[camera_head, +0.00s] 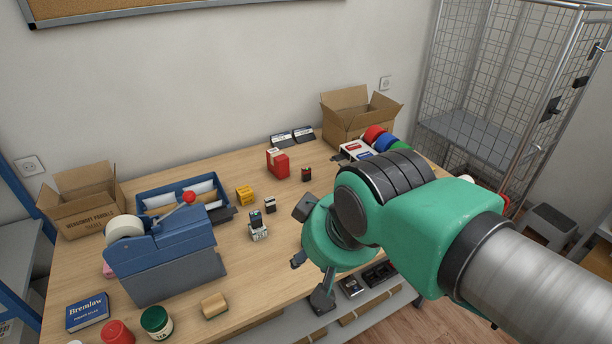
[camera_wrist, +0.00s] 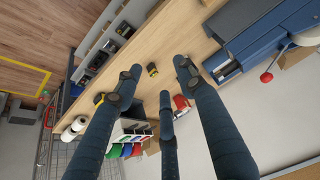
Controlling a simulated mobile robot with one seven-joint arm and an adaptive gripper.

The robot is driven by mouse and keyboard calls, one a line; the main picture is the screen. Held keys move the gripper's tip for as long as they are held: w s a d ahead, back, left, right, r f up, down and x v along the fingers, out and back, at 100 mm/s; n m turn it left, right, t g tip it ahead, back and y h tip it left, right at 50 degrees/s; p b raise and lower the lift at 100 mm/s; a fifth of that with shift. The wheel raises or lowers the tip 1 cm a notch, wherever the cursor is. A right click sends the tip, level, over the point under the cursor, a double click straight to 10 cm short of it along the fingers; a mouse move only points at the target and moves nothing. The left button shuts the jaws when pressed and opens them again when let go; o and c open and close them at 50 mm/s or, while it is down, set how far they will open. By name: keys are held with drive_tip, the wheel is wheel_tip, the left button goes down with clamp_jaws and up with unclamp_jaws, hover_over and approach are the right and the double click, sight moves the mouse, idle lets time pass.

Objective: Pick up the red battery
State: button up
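A small dark red and black block (camera_head: 307,174), which looks like the red battery, stands on the table beside a larger red box with a white label (camera_head: 277,163). I cannot read its markings. My gripper (camera_head: 308,258) is over the table's front right part, its fingers spread apart and empty. In the wrist view my gripper (camera_wrist: 158,80) shows three open fingers. A small black and yellow object (camera_wrist: 152,69) lies beyond their tips. The larger red box (camera_wrist: 181,103) shows beside a finger. I cannot pick out the dark red block in the wrist view.
Yellow (camera_head: 244,195) and black-and-white (camera_head: 258,228) small items stand left of my gripper. A blue tape dispenser (camera_head: 165,255) fills the left. A cardboard box (camera_head: 358,118) and coloured rolls (camera_head: 386,142) are at the back right.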

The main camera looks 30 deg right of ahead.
drive_tip(key=shift+c, duration=0.4)
drive_tip(key=w+d+m+g+h+p, duration=0.2)
drive_tip(key=w+d+m, duration=0.1)
drive_tip(key=w, duration=0.7)
drive_tip(key=w+d+m+g+h+p, duration=0.2)
drive_tip(key=w+d+m+p, duration=0.15)
drive_tip(key=w, duration=0.65)
drive_tip(key=w+d+m+g+h+p, duration=0.1)
drive_tip(key=w+d+m+h, duration=0.25)
drive_tip(key=w, duration=0.65)
drive_tip(key=w+d+f+m+h+p, duration=0.1)
drive_tip(key=w+f+m+h+p, duration=0.1)
drive_tip(key=w+f, duration=0.5)
drive_tip(key=w+d+f+m+h+p, duration=0.1)
drive_tip(key=w+f+m+h+p, duration=0.1)
drive_tip(key=w+f, duration=0.5)
drive_tip(key=w+d+f+m+h+p, duration=0.1)
drive_tip(key=w+f+m+h+p, duration=0.1)
drive_tip(key=w+f+m, duration=0.2)
drive_tip(key=shift+w+f+g, duration=0.15)
drive_tip(key=shift+w+f, duration=0.35)
drive_tip(key=shift+w, duration=0.5)
drive_tip(key=shift+w+f+g, duration=0.1)
drive_tip(key=shift+w+f, duration=0.35)
drive_tip(key=shift+w, duration=0.6)
drive_tip(key=shift+w+f+g, duration=0.15)
drive_tip(key=shift+w+f, duration=0.35)
drive_tip(key=shift+w, duration=0.5)
drive_tip(key=shift+d, duration=0.1)
